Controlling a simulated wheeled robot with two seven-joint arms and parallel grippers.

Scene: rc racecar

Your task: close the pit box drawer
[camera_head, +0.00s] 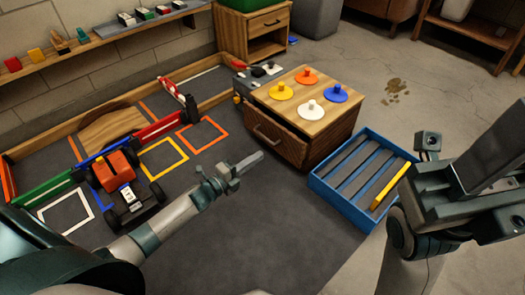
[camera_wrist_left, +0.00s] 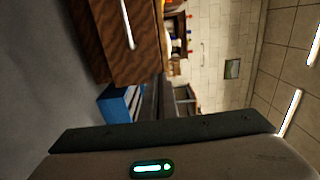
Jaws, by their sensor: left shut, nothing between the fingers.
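The pit box (camera_head: 318,118) is a wooden cabinet with a light top in the middle of the head view. Its brown drawer front (camera_head: 285,147) carries a dark bar handle (camera_head: 267,139) and faces my left arm. In the left wrist view the brown wood front (camera_wrist_left: 105,40) and a pale bar handle (camera_wrist_left: 127,22) show sideways. My left gripper (camera_head: 258,158) is shut and empty, just in front of the drawer front, apparently apart from it. My right arm (camera_head: 440,195) is at the right; its fingertips cannot be made out.
Several coloured knobbed discs lie on the pit box top. A blue tray (camera_head: 330,189) with dark slots and a yellow bar stands at its right. Dark floor mat (camera_head: 235,215) lies clear before the drawer.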

